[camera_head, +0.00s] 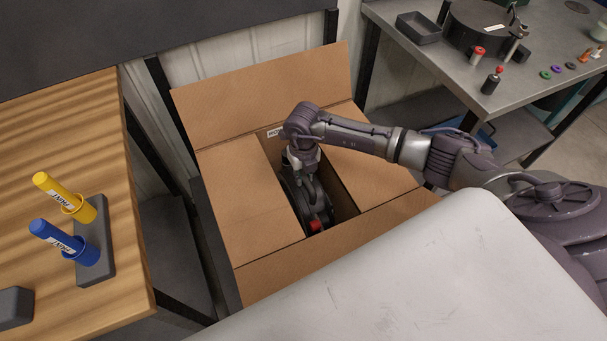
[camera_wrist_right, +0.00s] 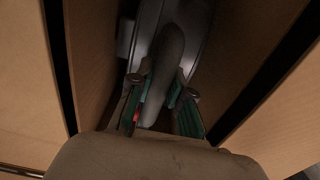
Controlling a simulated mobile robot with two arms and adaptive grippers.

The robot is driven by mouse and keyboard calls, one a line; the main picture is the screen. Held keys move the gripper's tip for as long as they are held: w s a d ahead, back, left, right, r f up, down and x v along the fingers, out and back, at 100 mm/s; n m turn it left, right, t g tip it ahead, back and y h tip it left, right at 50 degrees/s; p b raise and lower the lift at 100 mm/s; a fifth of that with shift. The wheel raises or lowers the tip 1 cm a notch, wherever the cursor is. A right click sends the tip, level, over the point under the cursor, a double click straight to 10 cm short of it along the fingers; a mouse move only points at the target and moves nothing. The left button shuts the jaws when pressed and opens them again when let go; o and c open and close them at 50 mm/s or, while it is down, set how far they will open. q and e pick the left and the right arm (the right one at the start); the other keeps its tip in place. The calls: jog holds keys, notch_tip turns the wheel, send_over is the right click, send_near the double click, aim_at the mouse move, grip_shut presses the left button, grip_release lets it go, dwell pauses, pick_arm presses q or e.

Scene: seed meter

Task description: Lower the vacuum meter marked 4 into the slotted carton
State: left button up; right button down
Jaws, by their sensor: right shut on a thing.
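The slotted carton (camera_head: 235,195) stands open with its flaps spread, between the wooden table and the metal bench. My right arm reaches in from the right, and my right gripper (camera_head: 303,170) is down in the carton's opening. A dark round vacuum meter (camera_head: 318,205) with a red part is inside the opening, under the gripper. In the right wrist view the gripper's fingers (camera_wrist_right: 160,95) are closed on a grey raised grip of the meter (camera_wrist_right: 172,50). No number 4 can be read. The meter's underside and the carton floor are hidden. My left gripper is not in view.
A wooden table at left (camera_head: 60,130) holds yellow (camera_head: 65,196) and blue (camera_head: 62,240) paint markers in a dark stand (camera_head: 98,250). A metal bench at right (camera_head: 450,72) holds a tray (camera_head: 418,28), a dark round unit (camera_head: 480,25) and small parts. Carton flaps surround the arm.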

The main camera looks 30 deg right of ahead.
jog(key=shift+w+f+b, duration=0.1)
jog(key=shift+f+b, duration=0.25)
dwell(0.5)
jog(key=c, duration=1)
grip_release()
jog(key=shift+s+f, duration=0.2)
notch_tip(320, 180, up, 12)
jog(key=p, duration=0.9)
jog(key=shift+r, duration=0.1)
